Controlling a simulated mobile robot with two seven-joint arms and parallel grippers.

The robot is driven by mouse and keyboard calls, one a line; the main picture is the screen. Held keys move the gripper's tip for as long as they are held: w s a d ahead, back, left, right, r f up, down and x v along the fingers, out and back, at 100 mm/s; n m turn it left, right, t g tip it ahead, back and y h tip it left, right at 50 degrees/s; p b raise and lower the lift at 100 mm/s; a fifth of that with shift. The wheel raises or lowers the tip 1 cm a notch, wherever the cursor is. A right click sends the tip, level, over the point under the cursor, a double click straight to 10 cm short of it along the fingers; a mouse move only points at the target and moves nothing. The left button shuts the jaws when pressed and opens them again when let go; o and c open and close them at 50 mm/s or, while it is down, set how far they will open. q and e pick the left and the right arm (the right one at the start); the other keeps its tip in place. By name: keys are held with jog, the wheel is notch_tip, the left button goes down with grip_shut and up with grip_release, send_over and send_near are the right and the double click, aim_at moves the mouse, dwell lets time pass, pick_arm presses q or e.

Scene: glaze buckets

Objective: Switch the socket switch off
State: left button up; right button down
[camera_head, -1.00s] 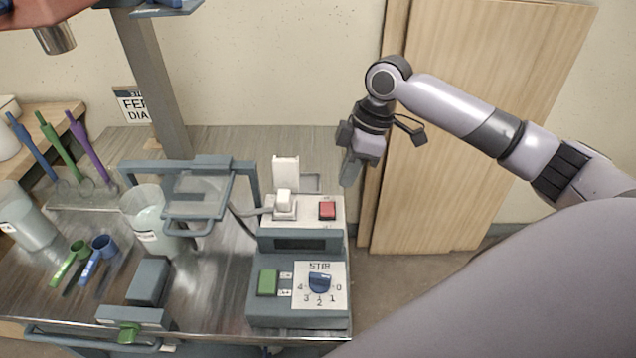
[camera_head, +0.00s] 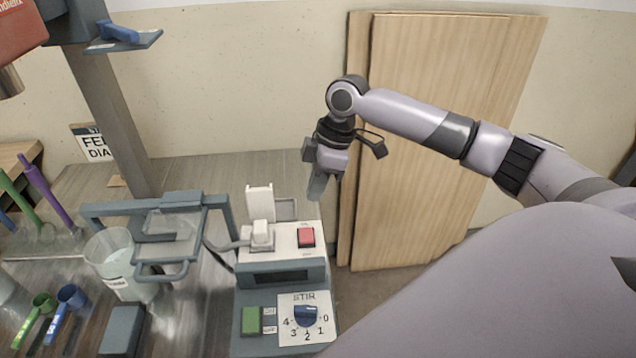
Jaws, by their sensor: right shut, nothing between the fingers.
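The socket switch is a red rocker (camera_head: 306,237) on the white top of the grey stirrer unit (camera_head: 283,294), at the table's right end. A white plug (camera_head: 261,235) sits in the socket just left of the rocker. My right gripper (camera_head: 316,188) is shut and empty, pointing down. In the picture it is above and slightly right of the red rocker, apart from it. Whether the rocker is on or off is too small to tell. My left gripper is not in view.
A green switch (camera_head: 251,321) and blue STIR dial (camera_head: 306,315) are on the unit's front. A grey guard frame (camera_head: 165,240) and clear bucket (camera_head: 113,262) stand to the left. Wooden boards (camera_head: 440,130) lean on the wall behind my right arm.

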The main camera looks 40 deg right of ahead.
aim_at(303, 237)
jog(key=x, duration=0.6)
jog(key=s+x, duration=0.1)
jog(key=x, duration=0.3)
jog(key=shift+d+f, duration=0.1)
jog(key=shift+d, duration=0.3)
jog(key=shift+w, duration=0.1)
